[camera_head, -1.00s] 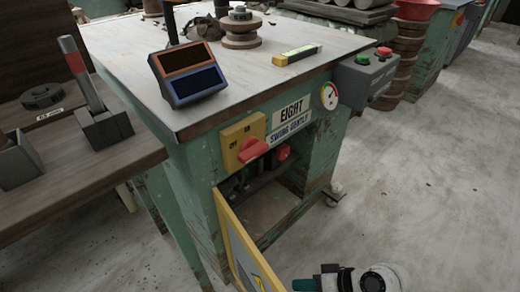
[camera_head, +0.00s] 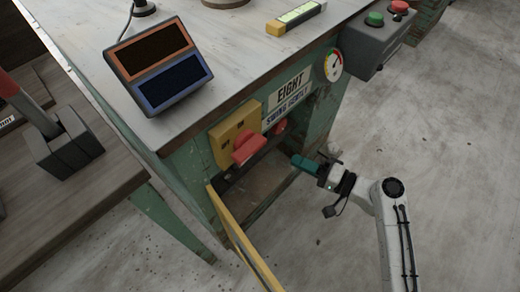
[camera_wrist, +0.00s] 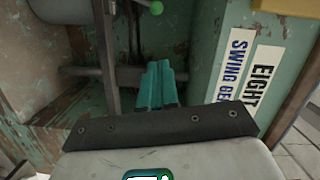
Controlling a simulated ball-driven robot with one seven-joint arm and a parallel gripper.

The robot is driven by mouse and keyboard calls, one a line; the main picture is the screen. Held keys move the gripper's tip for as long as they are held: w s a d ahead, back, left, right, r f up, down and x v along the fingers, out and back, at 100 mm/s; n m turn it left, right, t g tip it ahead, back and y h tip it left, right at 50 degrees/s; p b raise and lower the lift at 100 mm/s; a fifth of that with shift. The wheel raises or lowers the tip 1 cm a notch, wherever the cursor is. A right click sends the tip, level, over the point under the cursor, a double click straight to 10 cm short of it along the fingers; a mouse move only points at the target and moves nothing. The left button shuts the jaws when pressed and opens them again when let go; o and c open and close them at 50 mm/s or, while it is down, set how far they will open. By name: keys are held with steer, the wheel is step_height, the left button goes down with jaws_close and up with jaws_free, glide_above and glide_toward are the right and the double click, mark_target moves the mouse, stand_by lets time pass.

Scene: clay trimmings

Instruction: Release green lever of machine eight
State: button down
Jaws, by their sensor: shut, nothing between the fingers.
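Machine eight (camera_head: 180,160) is a worn green cabinet with a label reading EIGHT (camera_head: 291,88) and an open front compartment. In the wrist view, a green ball knob (camera_wrist: 151,6) shows at the top edge, inside the compartment, on a thin rod cut off by the frame. The knob is hidden in the head view. My gripper (camera_head: 295,160), with teal fingers, is at the compartment's right side in the head view. Its fingers (camera_wrist: 160,68) are shut and empty, pointing inside, apart from the knob in the picture.
The yellow-edged door (camera_head: 232,235) hangs open below the compartment. A red switch handle (camera_head: 247,148) sits on a yellow plate, with a red knob (camera_head: 279,127) beside it. In the wrist view, a grey upright bar (camera_wrist: 107,45) and a horizontal bar (camera_wrist: 90,72) are close to my fingers.

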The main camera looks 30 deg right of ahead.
steer(key=s+a+b+x, duration=0.1)
steer(key=a+b+x, duration=0.1)
steer(key=x, duration=1)
steer(key=shift+a+f+b, duration=0.25)
steer(key=shift+a+b, duration=0.15)
steer(key=shift+a+r+n+p, duration=0.3)
steer(key=shift+a+n, duration=0.2)
steer(key=shift+n, duration=0.3)
steer(key=a+n, duration=0.1)
steer(key=s+a+n+h+p, duration=0.1)
steer(key=a+n, duration=0.1)
steer(key=a+r+n+p, duration=0.1)
steer(key=n, duration=0.1)
steer(key=shift+s+a+h, duration=0.25)
steer(key=shift+s+h, duration=0.05)
steer(key=shift+h, duration=0.1)
